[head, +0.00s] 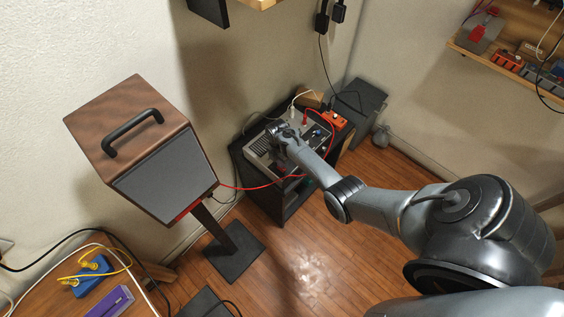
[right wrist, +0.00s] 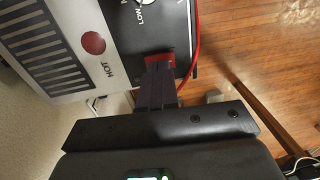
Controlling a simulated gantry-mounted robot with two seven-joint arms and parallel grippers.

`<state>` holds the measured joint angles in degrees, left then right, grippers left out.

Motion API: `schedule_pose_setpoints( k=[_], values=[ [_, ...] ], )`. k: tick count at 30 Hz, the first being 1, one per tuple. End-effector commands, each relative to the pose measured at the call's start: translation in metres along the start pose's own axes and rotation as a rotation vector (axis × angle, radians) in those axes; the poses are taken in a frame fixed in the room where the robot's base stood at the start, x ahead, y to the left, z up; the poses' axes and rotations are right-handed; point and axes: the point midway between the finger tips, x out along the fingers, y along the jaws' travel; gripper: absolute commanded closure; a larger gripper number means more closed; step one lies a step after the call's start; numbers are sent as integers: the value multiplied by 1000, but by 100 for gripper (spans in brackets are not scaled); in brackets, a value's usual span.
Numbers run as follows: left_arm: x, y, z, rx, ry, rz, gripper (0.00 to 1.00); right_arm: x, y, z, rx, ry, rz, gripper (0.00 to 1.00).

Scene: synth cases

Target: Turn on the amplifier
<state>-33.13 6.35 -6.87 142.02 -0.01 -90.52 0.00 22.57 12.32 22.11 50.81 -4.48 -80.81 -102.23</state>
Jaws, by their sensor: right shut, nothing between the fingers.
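The amplifier (head: 262,146) is a grey box with a slotted vent, on a black stand near the wall corner in the head view. In the right wrist view the amplifier (right wrist: 78,77) shows dark vent slots, a red dot marked HOT and a knob marked LOW on a black panel. A red part (right wrist: 157,58), perhaps a switch, lies on that panel, partly hidden by my fingers. My right gripper (right wrist: 159,68) is shut and empty, its tips at the red part. I cannot tell whether they press it. In the head view my right gripper (head: 284,132) is over the amplifier. My left gripper is out of view.
A red cable (right wrist: 196,40) runs beside the panel. A wooden-topped speaker (head: 160,160) on a stand is left of the amplifier. An orange box (head: 334,121) sits behind it. A bench with a blue box (head: 92,276) is at lower left. The wooden floor between is mostly clear.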

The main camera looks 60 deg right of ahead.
Motion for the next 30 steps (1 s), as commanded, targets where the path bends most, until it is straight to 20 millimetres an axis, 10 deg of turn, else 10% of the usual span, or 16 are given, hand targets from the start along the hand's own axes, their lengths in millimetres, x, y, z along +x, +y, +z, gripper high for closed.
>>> schedule_pose_setpoints(
  k=[6, 18, 30],
  values=[
    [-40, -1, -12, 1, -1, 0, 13, -32, -10, -2, -4, 2, -16, 100],
    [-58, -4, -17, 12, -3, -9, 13, -101, -25, -3, -4, 3, -15, 100],
    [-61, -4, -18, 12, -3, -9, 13, -121, -30, -3, -5, 4, -18, 100]
  ],
)
